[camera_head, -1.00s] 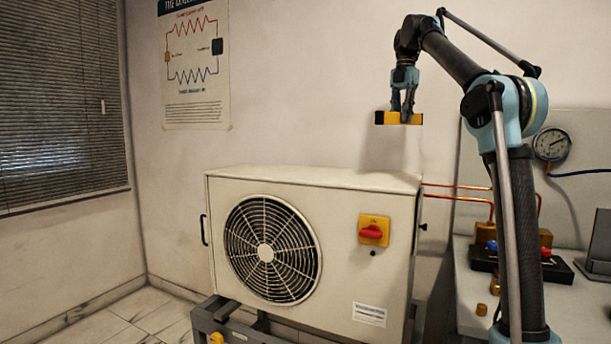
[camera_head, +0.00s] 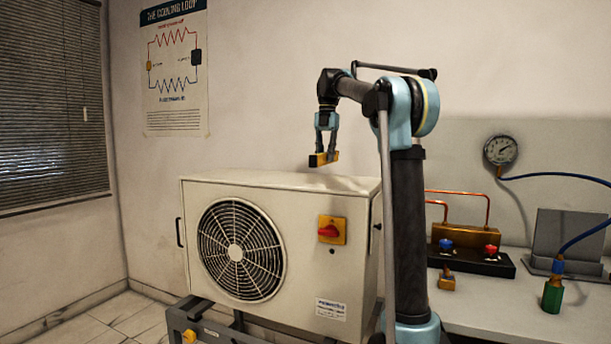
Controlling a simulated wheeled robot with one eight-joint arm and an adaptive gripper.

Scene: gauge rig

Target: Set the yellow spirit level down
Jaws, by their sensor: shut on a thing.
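The yellow spirit level (camera_head: 316,160) is a short yellow bar with dark ends. My gripper (camera_head: 325,153) points down and is shut on it. The level hangs a little above the top of the white fan unit (camera_head: 265,180), over its right half towards the back. I see a small gap between the level and the top, though the exact height is hard to tell. The gripper fingers hide part of the level.
The fan unit's top is bare. A red switch on a yellow plate (camera_head: 332,229) is on its front. At right, a bench (camera_head: 480,300) holds a brass manifold (camera_head: 462,235) and a green hose fitting (camera_head: 552,294). A gauge (camera_head: 500,150) is on the panel behind, with a blue hose (camera_head: 560,178).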

